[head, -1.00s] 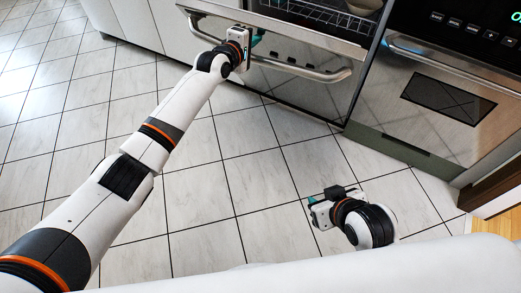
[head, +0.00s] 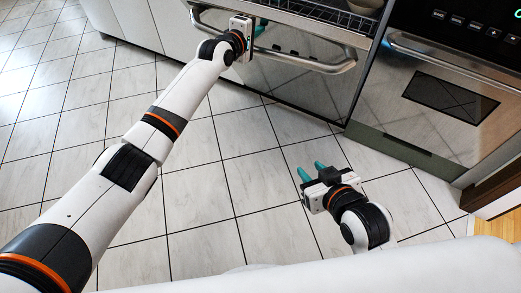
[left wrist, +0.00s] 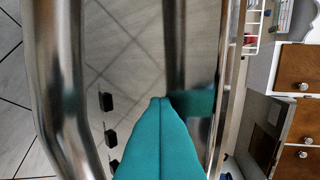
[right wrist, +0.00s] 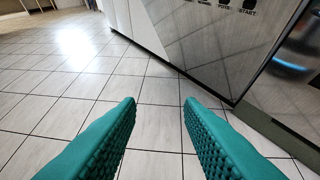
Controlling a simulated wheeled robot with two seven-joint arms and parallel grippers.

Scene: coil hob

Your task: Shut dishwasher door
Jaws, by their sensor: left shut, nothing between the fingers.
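The dishwasher door (head: 315,92) is a steel panel with a long bar handle (head: 315,67), at the top of the head view. It stands partly open and tilted, with the rack showing behind its upper edge. My left gripper (head: 260,27) is at the upper part of the door front, near the handle. In the left wrist view its teal fingers (left wrist: 161,101) are together and empty, pointing at the door's shiny face, with the handle (left wrist: 62,90) to the left. Whether the fingertips touch the door is unclear. My right gripper (head: 310,170) is open and empty above the floor.
A dish rack (head: 312,10) with a bowl (head: 365,5) shows inside the dishwasher. A steel oven (head: 440,85) stands to the right, and white cabinets (head: 145,22) to the left. The tiled floor (head: 90,110) in front is clear.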

